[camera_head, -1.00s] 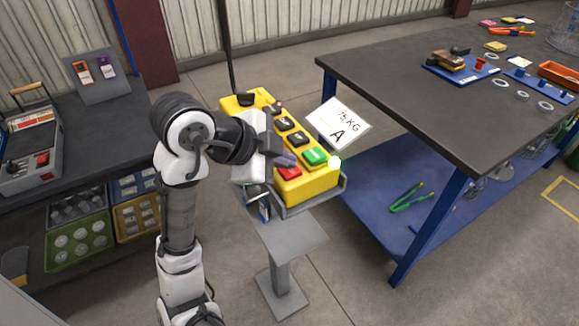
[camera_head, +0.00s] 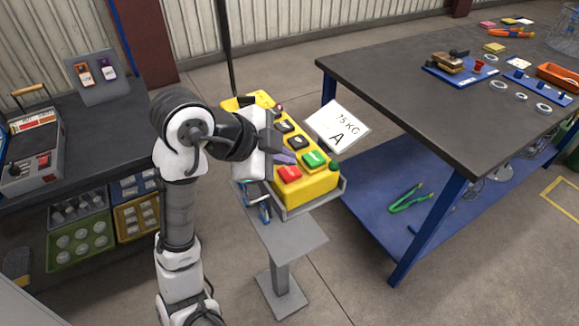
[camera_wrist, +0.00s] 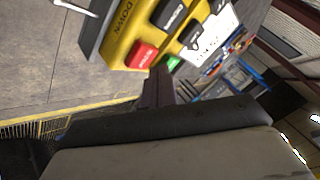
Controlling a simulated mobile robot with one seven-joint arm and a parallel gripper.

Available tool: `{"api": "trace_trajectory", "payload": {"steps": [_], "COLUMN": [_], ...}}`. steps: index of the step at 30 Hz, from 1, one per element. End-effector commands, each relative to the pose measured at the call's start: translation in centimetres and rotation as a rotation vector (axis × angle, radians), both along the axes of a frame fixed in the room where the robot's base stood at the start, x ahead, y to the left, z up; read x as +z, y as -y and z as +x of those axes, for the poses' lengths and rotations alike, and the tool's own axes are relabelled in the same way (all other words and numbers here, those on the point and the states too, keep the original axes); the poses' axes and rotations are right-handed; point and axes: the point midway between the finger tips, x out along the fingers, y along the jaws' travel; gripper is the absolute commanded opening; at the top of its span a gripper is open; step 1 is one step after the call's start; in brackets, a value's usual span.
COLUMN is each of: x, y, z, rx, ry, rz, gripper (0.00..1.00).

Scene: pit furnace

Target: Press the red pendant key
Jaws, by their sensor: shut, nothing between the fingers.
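The yellow pendant (camera_head: 318,187) rests in a grey tray on a stand, with two rows of keys. The red key (camera_head: 289,173) is at its near left corner, beside the green key (camera_head: 314,160). The red key also shows in the wrist view (camera_wrist: 142,55), uncovered. My gripper (camera_head: 286,157) is shut and empty. Its fingertips are over the pendant, just behind the red key in the head view. In the wrist view the fingers (camera_wrist: 158,86) point at the edge between the red and green keys. Whether they touch the pendant cannot be told.
A dark green round lamp (camera_head: 334,166) is at the pendant's right corner. A white card (camera_head: 338,124) reading "75 KG A" stands behind it. A dark-topped workbench (camera_head: 420,90) is at the right, a bench with an instrument (camera_head: 30,150) at the left. Open floor lies in front.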

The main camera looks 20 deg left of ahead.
Motion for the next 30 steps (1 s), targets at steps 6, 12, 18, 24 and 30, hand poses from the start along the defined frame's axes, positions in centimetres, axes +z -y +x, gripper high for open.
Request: {"api": "trace_trajectory", "payload": {"steps": [6, 12, 18, 24, 30], "x": [0.2, 1.9, 3.9, 5.1, 5.0], "y": [0.0, 0.0, 0.0, 0.0, 0.0], "z": [0.0, 0.0, 0.0, 0.0, 0.0], "rx": [0.0, -0.001, 0.0, 0.0, 0.001], "ry": [0.0, 0.0, 0.001, 0.001, 0.001], "rz": [0.0, 0.001, 0.001, 0.001, 0.0], "gripper": [0.0, 0.0, 0.0, 0.0, 0.0]}}
